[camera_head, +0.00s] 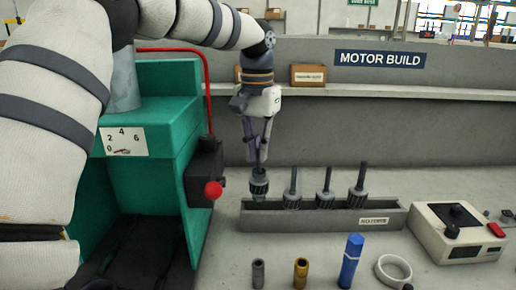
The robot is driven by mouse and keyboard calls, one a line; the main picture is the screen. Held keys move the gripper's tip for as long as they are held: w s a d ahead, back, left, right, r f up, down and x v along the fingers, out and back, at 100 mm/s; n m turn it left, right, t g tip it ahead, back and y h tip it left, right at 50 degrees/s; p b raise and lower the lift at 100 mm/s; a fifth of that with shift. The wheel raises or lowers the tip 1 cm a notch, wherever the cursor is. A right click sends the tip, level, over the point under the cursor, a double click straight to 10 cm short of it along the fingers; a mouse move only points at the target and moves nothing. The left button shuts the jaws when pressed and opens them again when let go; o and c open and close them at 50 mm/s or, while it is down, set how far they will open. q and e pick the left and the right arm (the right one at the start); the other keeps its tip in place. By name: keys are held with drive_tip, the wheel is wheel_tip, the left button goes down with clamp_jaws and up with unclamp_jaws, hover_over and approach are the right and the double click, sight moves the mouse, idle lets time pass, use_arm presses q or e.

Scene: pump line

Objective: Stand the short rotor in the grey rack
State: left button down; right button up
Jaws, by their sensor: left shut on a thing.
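My left gripper (260,158) comes down from above and is shut on the top of a dark ridged rotor (259,185). The held rotor is upright at the left end of the grey rack (310,220), which is labelled ROTORS. Its lower end meets the rack's rim in the picture; I cannot tell whether it is seated. Its shaft is mostly hidden by the fingers, so its length is unclear. Three other rotors stand in the rack to the right: one (292,200), a middle one (325,198) and a right one (357,198). My right gripper is not in view.
In front of the rack are a grey sleeve (258,274), a brass sleeve (300,274), a blue tool (350,262) and a pale ring (393,270). A control box (455,240) is at right.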

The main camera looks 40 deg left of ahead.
sight(258, 177)
use_arm(q)
drive_tip(key=shift+f, duration=1.9)
drive_tip(key=c, duration=1.6)
unclamp_jaws()
drive_tip(key=shift+o, duration=1.2)
